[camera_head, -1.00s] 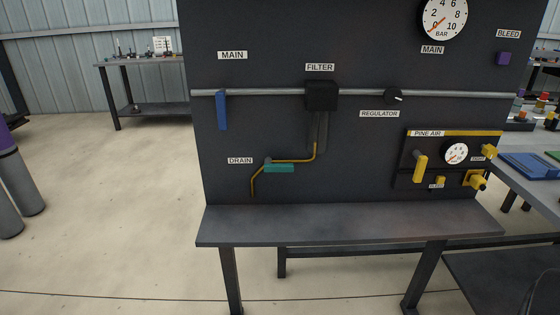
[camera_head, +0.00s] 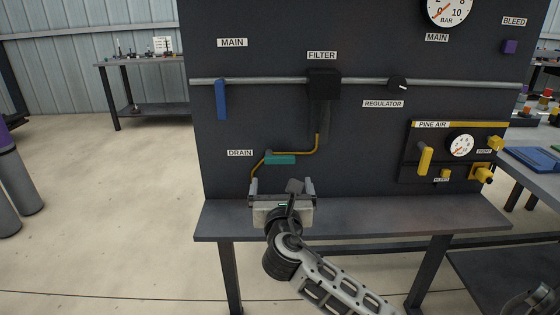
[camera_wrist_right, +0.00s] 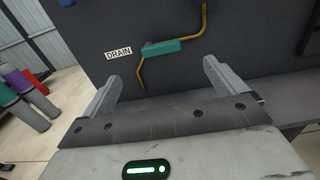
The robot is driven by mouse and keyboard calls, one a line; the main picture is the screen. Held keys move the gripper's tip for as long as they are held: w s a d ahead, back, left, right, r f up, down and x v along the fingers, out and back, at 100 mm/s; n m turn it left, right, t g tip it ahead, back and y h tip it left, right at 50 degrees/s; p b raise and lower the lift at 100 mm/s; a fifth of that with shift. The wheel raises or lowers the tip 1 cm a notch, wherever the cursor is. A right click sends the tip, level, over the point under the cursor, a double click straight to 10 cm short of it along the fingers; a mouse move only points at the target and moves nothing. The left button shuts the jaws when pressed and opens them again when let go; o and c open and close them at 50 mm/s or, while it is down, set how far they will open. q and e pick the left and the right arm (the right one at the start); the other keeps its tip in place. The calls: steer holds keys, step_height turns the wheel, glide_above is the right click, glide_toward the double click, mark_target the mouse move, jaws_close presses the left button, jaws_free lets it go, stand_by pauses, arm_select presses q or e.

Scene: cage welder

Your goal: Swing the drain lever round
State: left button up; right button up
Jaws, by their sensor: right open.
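The drain lever (camera_head: 280,160) is a short teal handle on a thin yellow pipe, lying level to the right of its pivot beside the DRAIN label (camera_head: 240,153). It also shows in the right wrist view (camera_wrist_right: 161,47), ahead of the fingers and slightly tilted there. My right gripper (camera_head: 282,186) is open and empty, just below and in front of the lever, apart from it. In the right wrist view its two fingers (camera_wrist_right: 160,80) stand wide apart with the lever beyond them. My left gripper is not in view.
The dark panel carries a blue main lever (camera_head: 221,100), a black filter (camera_head: 323,84), a regulator knob (camera_head: 398,83) and a yellow PINE AIR unit (camera_head: 425,160). A bare grey shelf (camera_head: 400,215) juts out below the panel, under my right gripper.

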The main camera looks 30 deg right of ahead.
mark_target(280, 158)
steer(key=b+x, duration=0.1)
steer(key=x, duration=1.1)
steer(key=shift+w+d, duration=0.1)
steer(key=shift+w, duration=0.25)
steer(key=c, duration=1.4)
